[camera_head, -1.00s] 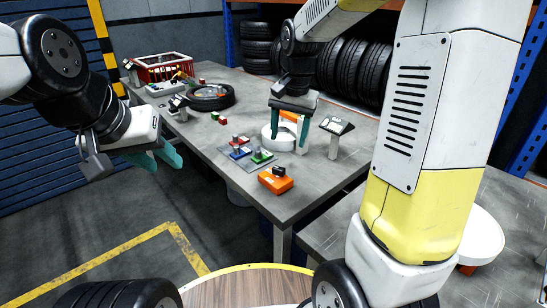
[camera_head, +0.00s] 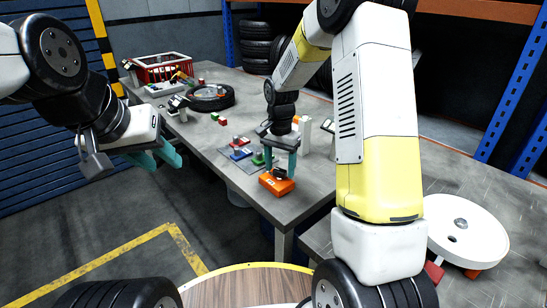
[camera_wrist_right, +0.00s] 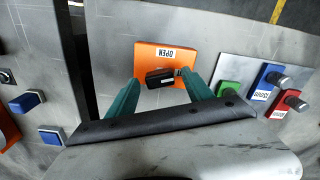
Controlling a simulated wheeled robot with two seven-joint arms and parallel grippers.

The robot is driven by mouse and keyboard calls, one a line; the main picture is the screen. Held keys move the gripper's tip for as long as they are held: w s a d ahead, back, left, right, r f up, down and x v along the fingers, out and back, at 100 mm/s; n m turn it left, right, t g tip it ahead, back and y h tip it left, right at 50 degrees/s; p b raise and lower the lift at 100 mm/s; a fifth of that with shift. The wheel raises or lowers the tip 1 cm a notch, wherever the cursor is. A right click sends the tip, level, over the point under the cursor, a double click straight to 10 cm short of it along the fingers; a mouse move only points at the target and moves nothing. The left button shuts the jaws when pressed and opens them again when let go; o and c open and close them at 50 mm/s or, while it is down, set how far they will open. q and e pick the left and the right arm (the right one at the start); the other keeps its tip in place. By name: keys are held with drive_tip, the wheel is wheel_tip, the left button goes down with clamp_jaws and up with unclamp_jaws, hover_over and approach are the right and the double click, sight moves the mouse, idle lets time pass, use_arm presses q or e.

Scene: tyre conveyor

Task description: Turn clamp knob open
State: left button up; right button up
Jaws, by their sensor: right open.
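The orange clamp block (camera_head: 277,187) sits near the front edge of the grey table and carries a black knob (camera_head: 279,173). In the right wrist view the orange block (camera_wrist_right: 148,52) has an "OPEN" label, and its black knob (camera_wrist_right: 160,77) lies between the fingers. My right gripper (camera_head: 280,172) is open above the block, with teal fingers on either side of the knob; it also shows in the wrist view (camera_wrist_right: 158,85). Whether a finger touches the knob I cannot tell. My left gripper (camera_head: 168,157) is off the table's left side, its fingers apart and empty.
A plate with blue, green and red pieces (camera_head: 238,153) lies just left of the orange block. A tyre (camera_head: 210,98) and a red crate (camera_head: 163,68) stand farther back on the table. A white disc (camera_head: 467,231) is at the right.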

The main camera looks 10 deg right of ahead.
drive_tip(key=shift+f, duration=0.1)
clamp_jaws()
drive_tip(key=shift+n, duration=0.3)
drive_tip(key=n, duration=1.3)
idle(0.3)
drive_tip(key=shift+n, duration=0.3)
idle(0.3)
unclamp_jaws()
